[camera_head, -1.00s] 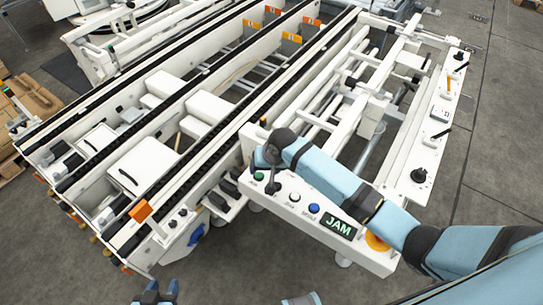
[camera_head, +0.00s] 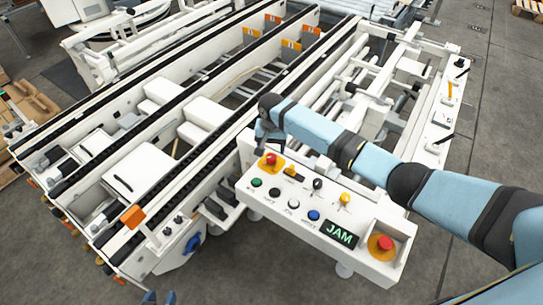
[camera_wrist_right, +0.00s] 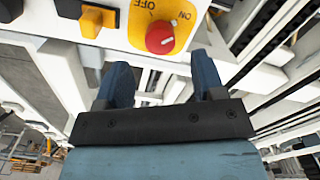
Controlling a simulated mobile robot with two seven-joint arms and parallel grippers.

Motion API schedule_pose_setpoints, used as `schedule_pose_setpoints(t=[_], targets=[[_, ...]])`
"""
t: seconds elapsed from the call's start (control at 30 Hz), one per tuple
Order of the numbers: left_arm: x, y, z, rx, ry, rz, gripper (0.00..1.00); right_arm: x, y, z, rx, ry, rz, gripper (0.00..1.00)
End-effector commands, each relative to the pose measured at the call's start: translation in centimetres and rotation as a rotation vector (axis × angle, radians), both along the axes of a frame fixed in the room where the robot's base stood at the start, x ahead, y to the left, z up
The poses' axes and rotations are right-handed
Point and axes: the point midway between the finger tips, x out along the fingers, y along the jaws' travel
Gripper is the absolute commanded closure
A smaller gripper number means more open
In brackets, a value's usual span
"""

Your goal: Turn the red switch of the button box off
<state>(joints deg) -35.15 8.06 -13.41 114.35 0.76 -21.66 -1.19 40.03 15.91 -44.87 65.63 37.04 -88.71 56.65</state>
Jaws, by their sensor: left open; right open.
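The button box (camera_head: 300,228) is a white slanted panel with coloured controls and a JAM display. Its red switch (camera_head: 271,159) sits on a yellow plate at the box's upper left. In the right wrist view the red switch (camera_wrist_right: 160,38) is a round red knob beside ON and OFF lettering; its exact setting is hard to tell. My right gripper (camera_wrist_right: 161,75) is open and empty, its two fingers apart just below the knob in that view. In the head view its fingers are mostly hidden behind the wrist. My left gripper (camera_head: 160,298) shows only slightly at the bottom edge, open.
A red push button (camera_head: 383,242) on a yellow disc sits at the box's right end. Green, black, white and blue buttons line the front, with a black knob (camera_head: 317,184) behind. Conveyor rails (camera_head: 140,150) lie left and behind. Floor is clear in front.

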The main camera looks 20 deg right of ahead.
Motion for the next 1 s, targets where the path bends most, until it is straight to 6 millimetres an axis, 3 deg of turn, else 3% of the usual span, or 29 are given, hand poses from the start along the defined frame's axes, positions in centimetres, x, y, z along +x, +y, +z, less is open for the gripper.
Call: schedule_pose_setpoints(t=[0.1,0.3,0.67,0.9,1.0], targets=[[0.0,-0.1,-0.3,-0.001,0.001,0.0,0.57,0.0,0.0,-2.3,-0.001,0.003,-0.001,0.37],[-0.1,-0.1,-0.6,-0.001,0.003,0.0,0.57,0.0,0.0,-4.5,0.0,0.001,0.0,0.37],[-0.1,-0.1,-0.6,0.0,0.004,0.0,0.57,0.0,0.0,-5.1,0.0,-0.001,0.001,0.37],[-0.1,-0.1,-0.5,-0.001,0.002,0.0,0.57,0.0,0.0,-5.0,0.001,0.0,0.001,0.87],[-0.1,-0.1,-0.5,-0.001,0.001,0.0,0.57,0.0,0.0,-5.0,0.001,0.0,0.001,0.86]])
